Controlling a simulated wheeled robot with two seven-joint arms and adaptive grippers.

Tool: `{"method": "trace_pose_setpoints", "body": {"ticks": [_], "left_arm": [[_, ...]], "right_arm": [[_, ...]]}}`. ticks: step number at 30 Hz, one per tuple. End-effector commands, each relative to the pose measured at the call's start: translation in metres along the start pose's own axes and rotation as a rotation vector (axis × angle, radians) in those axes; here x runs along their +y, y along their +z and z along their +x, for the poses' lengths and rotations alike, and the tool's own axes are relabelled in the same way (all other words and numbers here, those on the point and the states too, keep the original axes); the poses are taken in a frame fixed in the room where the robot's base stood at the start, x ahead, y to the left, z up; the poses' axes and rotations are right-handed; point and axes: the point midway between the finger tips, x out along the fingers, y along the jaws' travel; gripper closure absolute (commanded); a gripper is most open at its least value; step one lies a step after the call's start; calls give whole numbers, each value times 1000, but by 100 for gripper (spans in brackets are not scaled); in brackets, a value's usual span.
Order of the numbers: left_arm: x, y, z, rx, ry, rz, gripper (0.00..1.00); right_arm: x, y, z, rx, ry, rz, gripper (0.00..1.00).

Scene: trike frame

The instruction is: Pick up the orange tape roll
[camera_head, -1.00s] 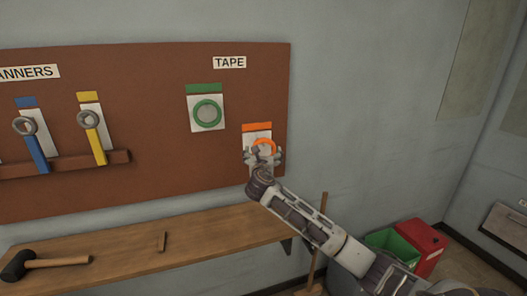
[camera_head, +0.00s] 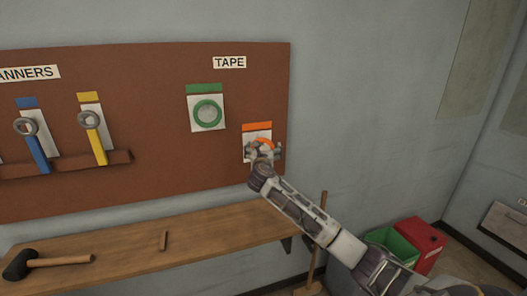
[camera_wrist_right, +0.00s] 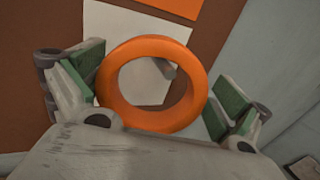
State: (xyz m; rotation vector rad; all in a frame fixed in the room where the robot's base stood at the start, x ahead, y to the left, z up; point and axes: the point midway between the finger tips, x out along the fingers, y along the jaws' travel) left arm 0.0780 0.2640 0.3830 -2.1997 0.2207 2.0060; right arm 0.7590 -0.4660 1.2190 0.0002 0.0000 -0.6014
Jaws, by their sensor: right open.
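The orange tape roll (camera_head: 264,143) hangs on the brown board under the TAPE sign, in front of a white card with an orange label. My right gripper (camera_head: 264,152) is in front of it and hides most of the roll in the head view. In the right wrist view the orange tape roll (camera_wrist_right: 109,88) stands between the green-padded fingers of my right gripper (camera_wrist_right: 158,92). The fingers are open, one on each side, with the left one close to the roll. A grey peg shows through the roll's hole. My left gripper is not in view.
A green tape roll (camera_head: 207,113) hangs on the board up and left. Blue and yellow spanners hang further left. A wooden shelf (camera_head: 130,250) below bears a mallet (camera_head: 45,262) and a small wooden piece. Green and red bins stand at the lower right.

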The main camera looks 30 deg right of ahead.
Motion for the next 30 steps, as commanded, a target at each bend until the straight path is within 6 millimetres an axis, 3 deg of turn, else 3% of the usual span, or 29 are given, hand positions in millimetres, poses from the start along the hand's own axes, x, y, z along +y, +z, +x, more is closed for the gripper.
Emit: {"method": "trace_pose_setpoints", "body": {"ticks": [1, 9, 11, 20, 30], "left_arm": [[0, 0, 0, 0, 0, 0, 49], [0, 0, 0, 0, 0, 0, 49], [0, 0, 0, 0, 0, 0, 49], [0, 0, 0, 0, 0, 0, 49], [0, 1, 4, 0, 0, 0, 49]], "right_arm": [[0, 0, 0, 0, 0, 0, 0], [0, 0, 0, 0, -1, 0, 34], [0, 0, 0, -1, -1, 0, 38], [-1, 3, 0, -1, -1, 0, 38], [0, 25, 0, -2, 0, 1, 38]]}}
